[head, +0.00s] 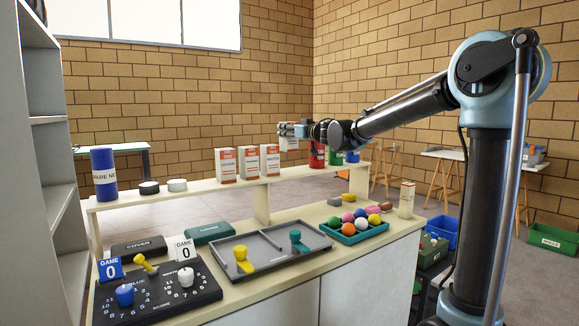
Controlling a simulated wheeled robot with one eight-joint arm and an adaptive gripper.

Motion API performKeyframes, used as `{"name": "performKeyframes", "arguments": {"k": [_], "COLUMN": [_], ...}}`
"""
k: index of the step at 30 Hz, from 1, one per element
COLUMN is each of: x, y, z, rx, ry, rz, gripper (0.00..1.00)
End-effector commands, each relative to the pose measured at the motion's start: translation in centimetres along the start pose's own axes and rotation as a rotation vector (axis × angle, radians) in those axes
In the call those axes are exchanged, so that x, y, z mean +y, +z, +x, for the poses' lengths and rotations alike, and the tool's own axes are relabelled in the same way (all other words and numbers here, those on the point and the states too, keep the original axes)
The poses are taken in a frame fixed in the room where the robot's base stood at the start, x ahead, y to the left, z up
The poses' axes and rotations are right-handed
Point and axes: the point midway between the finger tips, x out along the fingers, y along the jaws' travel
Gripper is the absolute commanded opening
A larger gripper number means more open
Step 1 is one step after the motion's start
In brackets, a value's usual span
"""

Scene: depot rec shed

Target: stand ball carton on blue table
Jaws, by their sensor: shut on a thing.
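My gripper (286,130) is shut on a white and red carton (289,144) above the raised shelf, near its middle. The gripper and wrist cover part of this carton, and its label is not readable. Three similar white cartons with red tops stand upright in a row on the shelf to its left: a left one (225,166), a middle one (249,164) and a right one (270,161).
A blue cylinder (103,175) and two pucks stand on the shelf's left. Red, green and blue cans (317,155) stand right of the held carton. The counter holds game boards and a ball tray (352,238). A trestle table (445,153) is at right.

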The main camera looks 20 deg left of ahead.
Motion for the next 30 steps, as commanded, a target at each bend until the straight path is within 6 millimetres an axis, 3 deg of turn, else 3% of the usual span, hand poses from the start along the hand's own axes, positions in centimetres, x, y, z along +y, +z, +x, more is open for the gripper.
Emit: {"name": "performKeyframes", "arguments": {"k": [6,14,21,30], "x": [0.2,0.3,0.3,0.2], "y": [3.5,5.2,8.1,8.3], "z": [-0.1,-0.1,-0.1,-0.1], "rx": [0.0,0.0,0.0,0.0], "ry": [0.003,0.003,0.003,0.003], "rz": [0.0,0.0,0.0,0.0], "gripper": [0.22,0.22,0.22,0.22]}}
